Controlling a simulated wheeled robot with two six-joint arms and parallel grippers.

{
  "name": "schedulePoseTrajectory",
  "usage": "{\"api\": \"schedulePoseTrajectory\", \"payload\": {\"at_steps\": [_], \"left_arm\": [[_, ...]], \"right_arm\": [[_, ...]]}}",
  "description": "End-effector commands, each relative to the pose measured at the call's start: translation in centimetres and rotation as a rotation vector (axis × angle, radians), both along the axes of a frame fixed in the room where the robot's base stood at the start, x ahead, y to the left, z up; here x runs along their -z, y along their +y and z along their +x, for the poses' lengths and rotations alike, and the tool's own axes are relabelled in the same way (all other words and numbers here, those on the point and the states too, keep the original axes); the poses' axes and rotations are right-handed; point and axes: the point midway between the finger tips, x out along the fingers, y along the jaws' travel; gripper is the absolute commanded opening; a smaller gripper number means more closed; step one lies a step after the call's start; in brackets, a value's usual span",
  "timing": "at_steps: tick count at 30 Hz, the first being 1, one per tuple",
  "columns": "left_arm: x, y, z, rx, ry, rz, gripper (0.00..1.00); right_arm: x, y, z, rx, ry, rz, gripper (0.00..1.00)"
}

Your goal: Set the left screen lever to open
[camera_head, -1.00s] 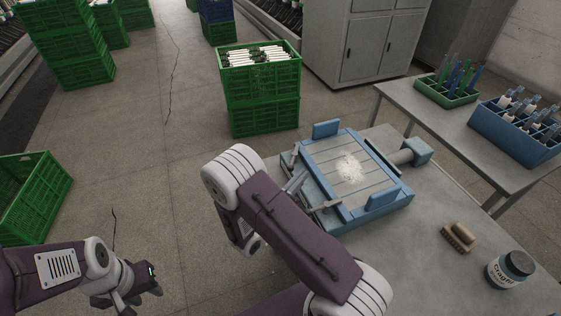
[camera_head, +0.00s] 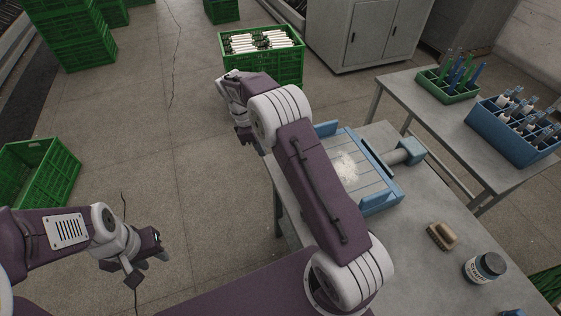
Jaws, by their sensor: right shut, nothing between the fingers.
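The blue screen box (camera_head: 382,200) with a slatted top and a pale dusty patch (camera_head: 345,168) sits on the grey table (camera_head: 415,265). My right arm crosses in front of its left side, and I see no lever on that side now. My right gripper (camera_head: 246,138) is shut and empty, pointing down, left of the box and past the table's left edge. My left gripper (camera_head: 150,268) is open and empty over the floor at lower left, far from the box.
A brush (camera_head: 441,236) and a labelled jar (camera_head: 484,268) stand on the table at right. A second table (camera_head: 425,120) carries green and blue racks.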

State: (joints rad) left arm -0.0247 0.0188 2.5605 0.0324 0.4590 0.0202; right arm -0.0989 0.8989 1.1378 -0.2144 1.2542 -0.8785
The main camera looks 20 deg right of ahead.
Motion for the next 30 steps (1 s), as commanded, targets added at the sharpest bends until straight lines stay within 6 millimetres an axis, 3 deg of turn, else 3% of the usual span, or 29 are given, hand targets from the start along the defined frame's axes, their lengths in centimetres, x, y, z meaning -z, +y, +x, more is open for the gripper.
{"api": "schedulePoseTrajectory", "payload": {"at_steps": [13,15,21,30], "left_arm": [[-0.7,0.0,0.0,0.000,-0.001,0.000,0.36],[-1.4,0.0,0.0,0.000,0.000,0.000,0.36],[-1.9,0.0,0.0,0.000,-0.001,0.000,0.36],[-1.9,0.0,0.0,0.000,-0.001,0.000,0.36]], "right_arm": [[9.1,-2.2,-1.4,0.003,0.008,-0.003,0.00],[8.2,-3.4,-1.9,0.005,0.004,-0.002,0.00],[8.0,-5.2,-3.0,0.003,0.004,-0.002,0.00],[8.1,-5.5,-3.2,0.001,0.004,-0.003,0.00]]}}
